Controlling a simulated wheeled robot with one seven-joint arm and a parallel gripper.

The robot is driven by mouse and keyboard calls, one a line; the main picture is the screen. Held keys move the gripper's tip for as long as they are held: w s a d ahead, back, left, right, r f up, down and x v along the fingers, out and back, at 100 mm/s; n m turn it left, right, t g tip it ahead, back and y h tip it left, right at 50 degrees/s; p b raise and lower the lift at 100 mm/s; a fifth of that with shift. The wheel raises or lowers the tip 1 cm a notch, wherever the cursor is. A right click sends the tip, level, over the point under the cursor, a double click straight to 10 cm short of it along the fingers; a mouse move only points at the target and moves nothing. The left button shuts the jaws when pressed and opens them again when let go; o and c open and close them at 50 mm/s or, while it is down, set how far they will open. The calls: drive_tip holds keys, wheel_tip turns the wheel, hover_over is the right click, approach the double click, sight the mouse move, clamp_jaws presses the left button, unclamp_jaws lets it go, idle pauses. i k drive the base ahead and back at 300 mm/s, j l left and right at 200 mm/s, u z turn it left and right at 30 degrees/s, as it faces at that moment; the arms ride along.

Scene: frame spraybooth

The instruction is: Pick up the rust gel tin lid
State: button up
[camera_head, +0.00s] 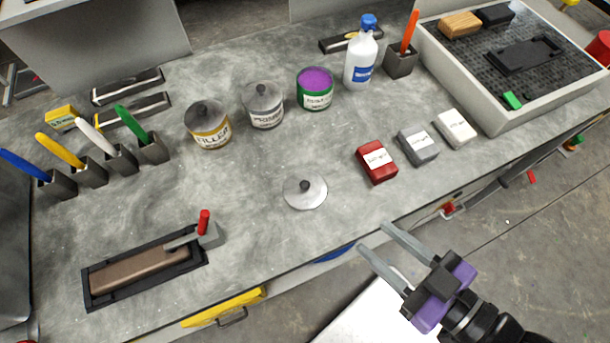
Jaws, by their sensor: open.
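A loose round silver lid (316,196) with a dark knob lies on the grey bench near its front edge. An open tin (318,101) with purple contents and a green band stands behind it; its label is too small to read surely. A filler tin (212,137) and a primer tin (266,118) to its left have lids with knobs on. My gripper (371,237) is open and empty, in front of the bench's front edge, to the right of and nearer than the loose lid. Nothing hides the lid.
Red (376,163), grey (417,146) and white (455,128) blocks sit right of the lid. A white bottle (361,62) stands behind. A sanding block tray (97,294) lies at the front left. The bench around the lid is clear.

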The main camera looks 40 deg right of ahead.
sight(302, 189)
drive_tip(key=u, duration=1.1)
drive_tip(key=k+l+u, duration=0.4)
drive_tip(key=k, duration=0.3)
drive_tip(key=k+l+u, duration=0.2)
drive_tip(key=k, duration=0.4)
drive_tip(key=i, duration=0.4)
